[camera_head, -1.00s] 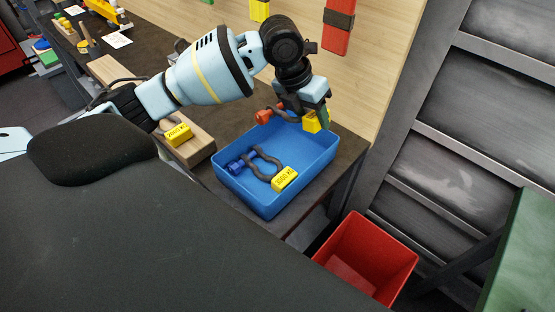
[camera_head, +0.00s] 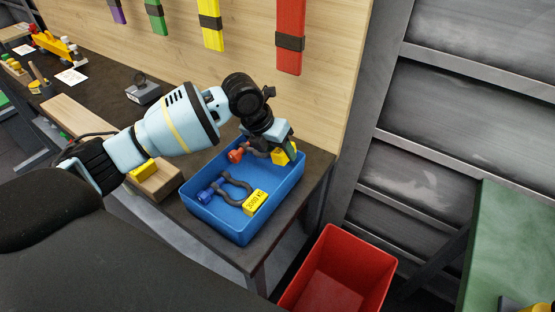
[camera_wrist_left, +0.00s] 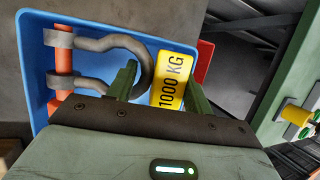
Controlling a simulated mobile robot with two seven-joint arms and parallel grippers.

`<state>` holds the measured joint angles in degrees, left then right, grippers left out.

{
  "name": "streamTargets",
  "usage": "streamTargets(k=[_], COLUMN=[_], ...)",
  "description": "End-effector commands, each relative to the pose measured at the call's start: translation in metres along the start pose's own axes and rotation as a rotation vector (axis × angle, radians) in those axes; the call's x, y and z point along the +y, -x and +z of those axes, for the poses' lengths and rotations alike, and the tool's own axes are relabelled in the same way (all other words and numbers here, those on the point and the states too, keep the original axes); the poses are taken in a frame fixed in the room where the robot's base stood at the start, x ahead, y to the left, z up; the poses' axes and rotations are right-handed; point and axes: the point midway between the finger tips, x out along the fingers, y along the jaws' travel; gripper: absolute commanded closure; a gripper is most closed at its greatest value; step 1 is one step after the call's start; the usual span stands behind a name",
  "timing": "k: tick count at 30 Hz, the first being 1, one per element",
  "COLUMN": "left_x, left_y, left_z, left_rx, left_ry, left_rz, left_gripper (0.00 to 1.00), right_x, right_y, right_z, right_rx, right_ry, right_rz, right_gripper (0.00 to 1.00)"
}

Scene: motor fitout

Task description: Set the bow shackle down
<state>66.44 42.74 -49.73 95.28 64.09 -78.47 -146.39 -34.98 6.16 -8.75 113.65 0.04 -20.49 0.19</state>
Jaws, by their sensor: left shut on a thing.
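My left gripper (camera_head: 274,148) is shut on a grey bow shackle with an orange pin (camera_head: 237,155) and a yellow tag. It holds it at the far end of the blue tray (camera_head: 242,234). In the left wrist view the bow shackle (camera_wrist_left: 105,45) lies between the green fingers (camera_wrist_left: 158,88), its tag reading 1000 KG. The blue tray wall (camera_wrist_left: 30,60) shows around it. Whether it touches the tray floor, I cannot tell. A second shackle (camera_head: 232,186) with a blue pin and yellow tag lies nearer in the tray. My right gripper is not in view.
The tray stands near the end of the dark bench (camera_head: 320,165). A wooden block (camera_head: 160,182) is left of it. A red bin (camera_head: 340,272) stands below on the right. A wooden board (camera_head: 330,60) with coloured straps rises behind.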

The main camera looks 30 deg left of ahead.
Motion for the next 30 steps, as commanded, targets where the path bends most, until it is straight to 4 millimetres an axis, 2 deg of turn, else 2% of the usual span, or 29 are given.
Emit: streamTargets(k=[4, 12, 25, 26, 27, 30], left_x=[0.001, 0.008, 0.01, 0.01, 0.01, 0.01], left_y=[-0.003, -0.03, -0.036, -0.037, -0.036, -0.036], left_z=[0.0, -0.01, -0.012, -0.013, -0.013, -0.013], left_rx=[-0.003, -0.004, -0.004, 0.0, -0.001, -0.001], left_ry=[0.0, 0.0, -0.001, 0.0, 0.0, 0.0], left_rz=[0.0, -0.001, 0.0, 0.001, 0.001, 0.001], left_gripper=[0.98, 0.98, 0.98, 0.47, 0.42, 0.4], right_x=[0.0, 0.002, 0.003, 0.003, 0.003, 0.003], right_y=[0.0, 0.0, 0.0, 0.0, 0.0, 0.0], right_z=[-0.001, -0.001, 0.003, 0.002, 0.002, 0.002], right_rx=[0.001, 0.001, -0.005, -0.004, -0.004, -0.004], right_ry=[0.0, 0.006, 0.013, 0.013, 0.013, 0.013], right_rz=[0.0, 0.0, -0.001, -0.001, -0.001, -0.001], right_gripper=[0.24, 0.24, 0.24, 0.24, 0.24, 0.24])
